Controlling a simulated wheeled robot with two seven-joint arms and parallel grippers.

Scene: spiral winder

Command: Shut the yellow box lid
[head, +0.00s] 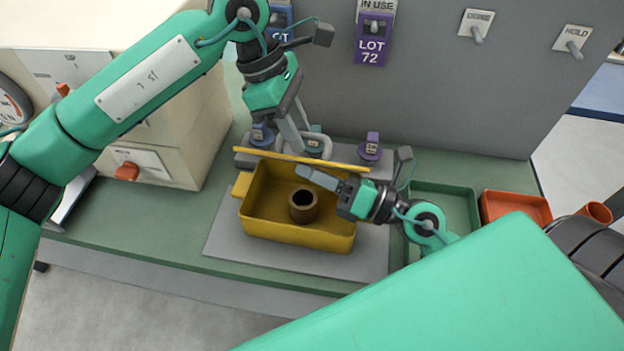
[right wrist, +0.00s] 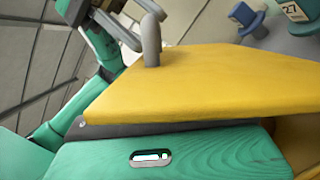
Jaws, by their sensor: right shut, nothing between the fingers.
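The yellow box (head: 298,234) stands open on a grey mat, with a brown hollow cylinder (head: 303,206) inside. Its lid (head: 300,158) is raised at the back and shows nearly edge-on as a thin yellow bar. In the right wrist view the lid (right wrist: 215,85) is a broad yellow panel. My left gripper (head: 298,147) points down behind the lid's top edge; a grey finger (right wrist: 151,42) shows beyond that edge. Whether it touches the lid is unclear. My right gripper (head: 305,174) is shut and empty, over the box opening in front of the lid.
A grey panel with tags and switches (head: 430,80) rises behind. Purple and teal knobbed pieces (head: 370,148) sit on a grey strip behind the lid. A green tray (head: 445,205) and an orange tray (head: 515,207) lie right. A cream cabinet (head: 185,135) stands left.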

